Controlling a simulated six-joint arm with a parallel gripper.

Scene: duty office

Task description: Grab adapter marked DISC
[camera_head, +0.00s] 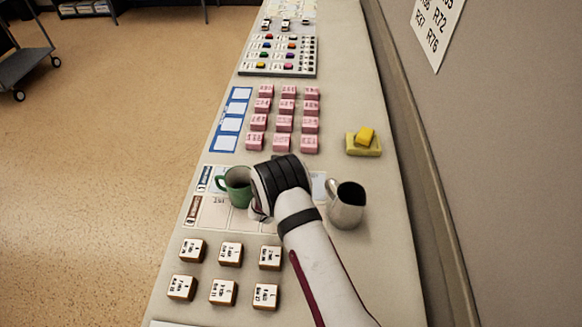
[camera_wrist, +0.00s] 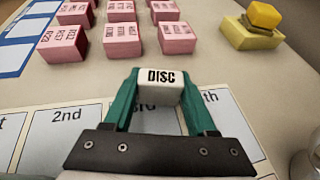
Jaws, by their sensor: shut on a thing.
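The adapter marked DISC (camera_wrist: 160,87) is a small white block with black lettering. In the wrist view it sits between the tips of my gripper's two green fingers (camera_wrist: 158,100), which are shut on it. It is over or near a white strip with boxes (camera_wrist: 62,135) lettered "2nd", "3rd" and "th"; I cannot tell how high it is held. In the head view my gripper (camera_head: 262,205) is largely hidden behind my wrist, between a green mug and a metal pitcher, and the adapter cannot be made out there.
A green mug (camera_head: 238,186) stands left of my wrist and a metal pitcher (camera_head: 346,206) right of it. Pink blocks (camera_head: 284,124) stand in rows beyond, with a yellow block on a yellow base (camera_head: 363,146) to their right. Several white-topped blocks (camera_head: 223,292) lie nearer. A wall borders the right.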

